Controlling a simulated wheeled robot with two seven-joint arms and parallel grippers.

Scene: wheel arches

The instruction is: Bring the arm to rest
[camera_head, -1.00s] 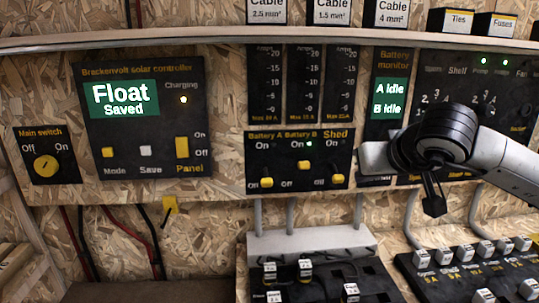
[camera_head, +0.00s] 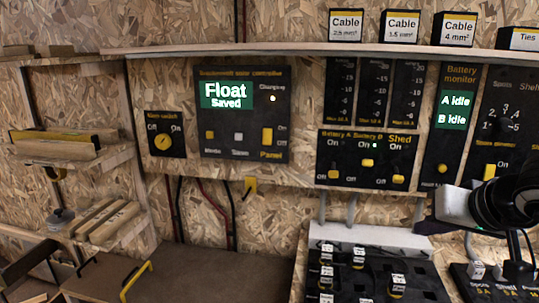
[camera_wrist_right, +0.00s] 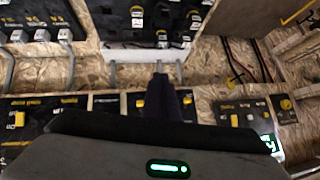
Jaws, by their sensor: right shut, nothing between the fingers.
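My right arm comes in at the right edge of the head view. My left gripper is not in view.
The solar controller (camera_head: 244,130) reads "Float Saved". The main switch (camera_head: 163,142) and the battery and shed switch panel (camera_head: 367,168) are on the wall. Shelves with tools (camera_head: 60,145) stand at the left. A brown bench (camera_head: 225,265) is bare in front of the controller.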

